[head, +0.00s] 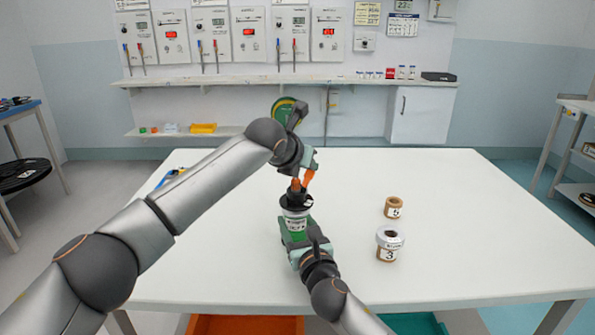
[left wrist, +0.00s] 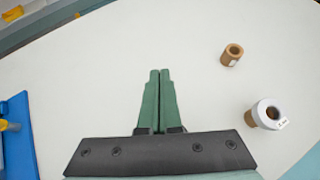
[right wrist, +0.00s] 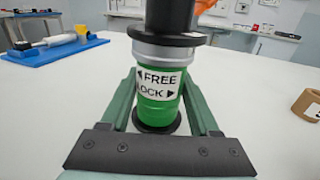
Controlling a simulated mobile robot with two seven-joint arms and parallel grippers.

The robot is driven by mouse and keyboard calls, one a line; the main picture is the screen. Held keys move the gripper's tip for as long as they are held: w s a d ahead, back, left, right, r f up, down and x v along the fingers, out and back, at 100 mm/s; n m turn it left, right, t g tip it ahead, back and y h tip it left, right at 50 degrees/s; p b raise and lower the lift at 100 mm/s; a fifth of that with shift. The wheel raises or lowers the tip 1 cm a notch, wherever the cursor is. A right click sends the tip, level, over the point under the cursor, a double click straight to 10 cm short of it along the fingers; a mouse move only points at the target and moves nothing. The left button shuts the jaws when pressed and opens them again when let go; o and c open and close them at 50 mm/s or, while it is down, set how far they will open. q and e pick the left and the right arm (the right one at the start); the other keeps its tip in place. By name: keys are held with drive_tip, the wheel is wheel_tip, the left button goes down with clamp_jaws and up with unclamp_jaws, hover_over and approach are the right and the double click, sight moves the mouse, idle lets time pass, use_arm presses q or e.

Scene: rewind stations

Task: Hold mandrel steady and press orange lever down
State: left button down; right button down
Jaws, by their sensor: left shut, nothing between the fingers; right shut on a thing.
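The mandrel has a green body (right wrist: 158,108) with a FREE/LOCK label and a black flange on top. It stands upright at the middle of the table and also shows in the head view (head: 295,212). An orange lever (head: 309,176) shows above the flange; a bit of orange shows at the top of the right wrist view (right wrist: 203,5). My right gripper (head: 294,232) is shut on the mandrel's green body, one finger each side. My left gripper (head: 312,160) is shut and empty, close beside the orange part; contact cannot be told. The left wrist view shows its fingers (left wrist: 158,100) together.
A brown roll (head: 393,207) and a white-wrapped roll (head: 389,244) stand right of the mandrel. A blue board (right wrist: 58,45) with a tool lies at the table's left, partly behind my left arm in the head view. The table's right side is clear.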

use_arm(q)
drive_tip(key=shift+s, duration=0.1)
idle(0.7)
drive_tip(key=shift+s+a+f, duration=0.3)
drive_tip(key=shift+s, duration=0.2)
drive_tip(key=shift+s+f, duration=0.2)
drive_tip(key=shift+f, duration=0.05)
wheel_tip(320, 180, up, 11)
drive_tip(key=s+a, duration=0.1)
drive_tip(key=s, duration=0.1)
drive_tip(key=shift+s+a, duration=0.2)
drive_tip(key=shift+s, duration=0.05)
